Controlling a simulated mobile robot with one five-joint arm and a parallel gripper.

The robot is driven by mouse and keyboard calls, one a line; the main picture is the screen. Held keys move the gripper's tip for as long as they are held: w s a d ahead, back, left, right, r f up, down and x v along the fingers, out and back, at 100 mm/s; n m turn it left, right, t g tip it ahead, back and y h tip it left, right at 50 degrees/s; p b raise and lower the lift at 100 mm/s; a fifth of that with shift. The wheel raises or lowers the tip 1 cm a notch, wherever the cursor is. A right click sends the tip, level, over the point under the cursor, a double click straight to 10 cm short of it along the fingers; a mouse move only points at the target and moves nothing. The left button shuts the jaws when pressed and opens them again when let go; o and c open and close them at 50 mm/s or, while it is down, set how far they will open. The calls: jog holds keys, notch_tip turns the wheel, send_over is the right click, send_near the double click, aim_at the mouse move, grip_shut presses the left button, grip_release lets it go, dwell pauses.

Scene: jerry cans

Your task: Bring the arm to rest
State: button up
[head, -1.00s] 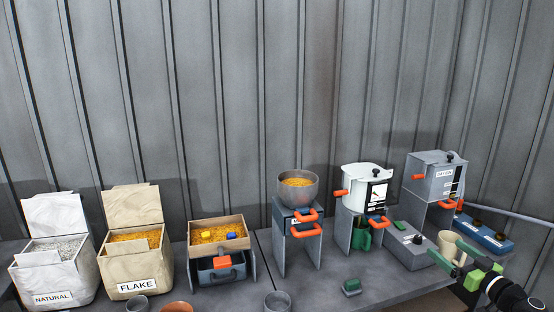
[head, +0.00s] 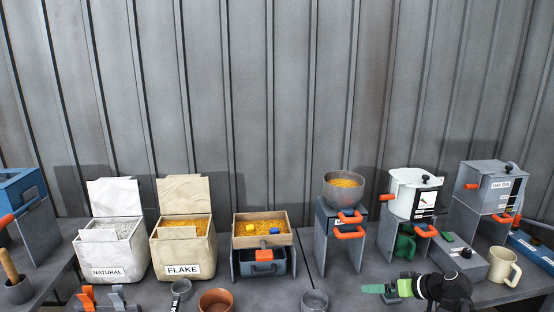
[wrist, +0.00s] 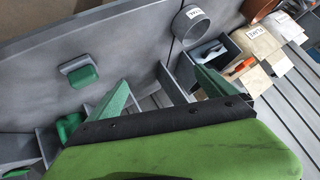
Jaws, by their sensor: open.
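My gripper (head: 378,289) is at the lower right of the head view, over the front of the grey table (head: 408,266), with its green fingers pointing left. In the wrist view its two green fingers (wrist: 160,92) are spread apart with nothing between them. A cream mug (head: 503,266) stands upright to the right of my gripper, apart from it. A small green block (wrist: 80,75) lies on the table in the wrist view; in the head view my gripper seems to cover it.
Left to right stand a NATURAL bag (head: 119,250), a FLAKE bag (head: 183,252), a wooden tray (head: 262,241), a steel bowl (head: 343,199) on a stand, a white pot (head: 405,207) and a grey box machine (head: 487,190). A grey cup (head: 314,302) stands near the front edge.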

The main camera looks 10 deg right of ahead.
jog(key=s+a+f+m+g+h, duration=0.1)
jog(key=s+a+f+g+h, duration=0.25)
jog(key=a, duration=0.85)
jog(key=w+a+f+g+h, duration=0.15)
jog(key=a+f+g, duration=0.35)
jog(key=a, duration=0.7)
jog(key=s+f+b, duration=0.4)
jog(key=f+b, duration=0.6)
jog(key=f, duration=0.1)
notch_tip(320, 180, up, 26)
jog(key=p, duration=2.5)
jog(key=shift+w+d+f+h, duration=0.2)
jog(key=shift+w+d+h, duration=0.05)
jog(key=shift+h, duration=0.15)
jog(key=shift+c, duration=0.2)
